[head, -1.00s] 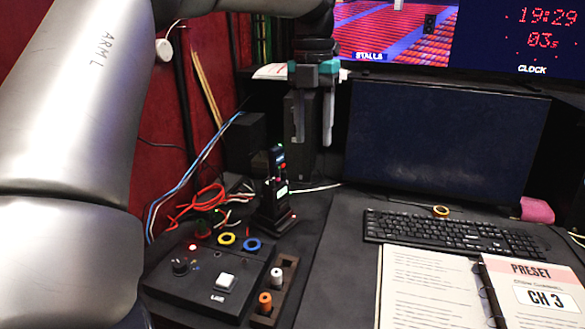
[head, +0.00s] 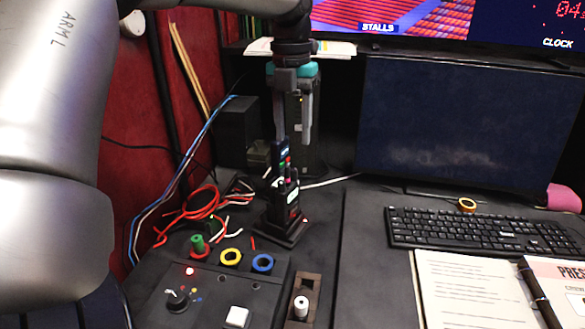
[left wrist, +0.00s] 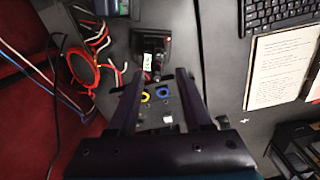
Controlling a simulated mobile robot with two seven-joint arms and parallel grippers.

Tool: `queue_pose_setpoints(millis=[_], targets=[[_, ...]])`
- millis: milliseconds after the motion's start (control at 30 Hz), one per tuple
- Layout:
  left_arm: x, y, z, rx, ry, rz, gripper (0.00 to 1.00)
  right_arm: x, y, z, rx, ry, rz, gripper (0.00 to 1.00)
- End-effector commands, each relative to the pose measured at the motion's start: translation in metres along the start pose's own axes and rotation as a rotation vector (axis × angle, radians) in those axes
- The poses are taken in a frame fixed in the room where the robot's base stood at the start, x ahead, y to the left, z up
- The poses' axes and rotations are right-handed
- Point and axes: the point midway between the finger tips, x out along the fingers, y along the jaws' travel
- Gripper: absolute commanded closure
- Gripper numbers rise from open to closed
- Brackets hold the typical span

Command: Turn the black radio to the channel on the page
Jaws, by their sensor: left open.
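The black radio (head: 292,198) stands upright on a black base on the desk, its small screen lit pale green; it also shows in the left wrist view (left wrist: 148,62). My left gripper (head: 293,138) is open and points down, its fingertips near the radio's upper end; I cannot tell whether they touch it. In the left wrist view the open fingers (left wrist: 161,76) show with the radio beyond them. The page (head: 562,285) lies at the lower right; only the start of its heading, "PRES", shows now. My right gripper is out of view.
A black control box (head: 210,298) with a knob, a white button and coloured rings sits in front of the radio. A wooden holder (head: 312,285) stands beside it. Red and white cables lie left. A keyboard (head: 470,232) and dark monitor (head: 460,125) are right.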

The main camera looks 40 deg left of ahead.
Motion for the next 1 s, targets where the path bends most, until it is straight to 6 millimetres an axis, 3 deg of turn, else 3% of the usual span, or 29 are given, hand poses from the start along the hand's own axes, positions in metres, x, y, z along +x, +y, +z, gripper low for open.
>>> queue_pose_setpoints(millis=[33, 200, 400, 833, 1000], targets=[[0.014, 0.0, -0.001, 0.001, 0.003, -0.001, 0.5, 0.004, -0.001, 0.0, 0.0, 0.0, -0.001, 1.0], [0.049, 0.0, -0.001, 0.001, 0.003, 0.0, 0.5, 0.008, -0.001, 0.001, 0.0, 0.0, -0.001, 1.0], [0.075, 0.0, 0.0, -0.001, 0.0, 0.0, 0.5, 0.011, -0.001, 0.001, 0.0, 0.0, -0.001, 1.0], [0.084, 0.0, 0.0, 0.0, -0.002, -0.001, 0.5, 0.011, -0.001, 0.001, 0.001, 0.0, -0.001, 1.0], [0.083, 0.0, 0.0, 0.0, -0.002, 0.0, 0.69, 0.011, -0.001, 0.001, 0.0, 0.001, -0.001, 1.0]])
